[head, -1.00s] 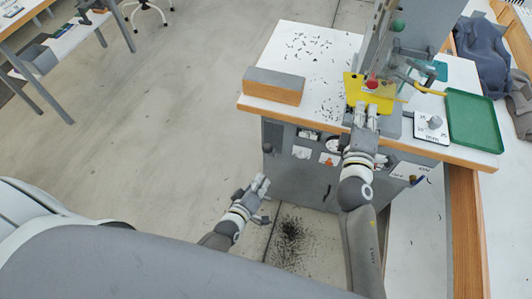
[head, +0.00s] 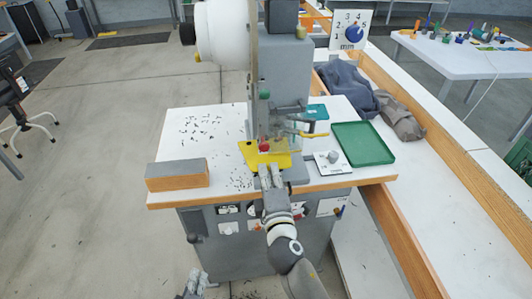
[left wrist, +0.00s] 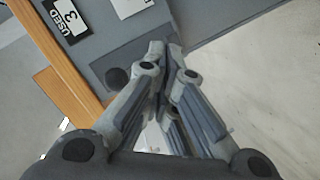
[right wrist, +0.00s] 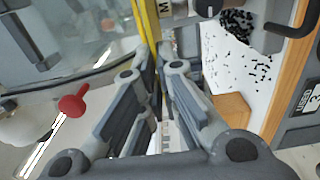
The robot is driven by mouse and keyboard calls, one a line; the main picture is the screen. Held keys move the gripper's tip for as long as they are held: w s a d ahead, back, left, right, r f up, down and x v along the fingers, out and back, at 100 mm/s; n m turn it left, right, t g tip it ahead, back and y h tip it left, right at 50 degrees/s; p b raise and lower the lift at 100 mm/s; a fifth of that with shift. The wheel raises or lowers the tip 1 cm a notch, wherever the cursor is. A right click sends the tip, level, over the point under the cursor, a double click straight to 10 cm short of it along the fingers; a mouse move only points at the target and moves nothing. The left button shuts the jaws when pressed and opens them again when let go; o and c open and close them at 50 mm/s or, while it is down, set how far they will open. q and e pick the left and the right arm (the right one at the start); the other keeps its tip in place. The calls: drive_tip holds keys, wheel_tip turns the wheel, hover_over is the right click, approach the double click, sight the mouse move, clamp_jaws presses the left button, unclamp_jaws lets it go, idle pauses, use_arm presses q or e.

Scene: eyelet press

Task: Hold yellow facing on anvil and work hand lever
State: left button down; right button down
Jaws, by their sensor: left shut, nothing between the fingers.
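The yellow facing (head: 276,160) lies at the press, on the front of the white-topped bench, below a clear guard. My right gripper (head: 267,174) is at its near edge. In the right wrist view the facing (right wrist: 148,22) shows edge-on as a yellow strip between the closed fingers (right wrist: 155,55). The anvil under the facing is hidden. A red knob (head: 264,147) stands just above the facing; it also shows in the right wrist view (right wrist: 74,106). A yellow-handled bar (head: 314,135) sticks out to the right of the press. My left gripper (head: 192,284) is shut and empty, low before the cabinet.
A grey-and-orange block (head: 177,175) sits on the bench's left, with dark scraps scattered behind it. Grey cloth (head: 347,88) lies behind.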

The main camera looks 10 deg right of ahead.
use_arm(q)
drive_tip(key=v, duration=1.1)
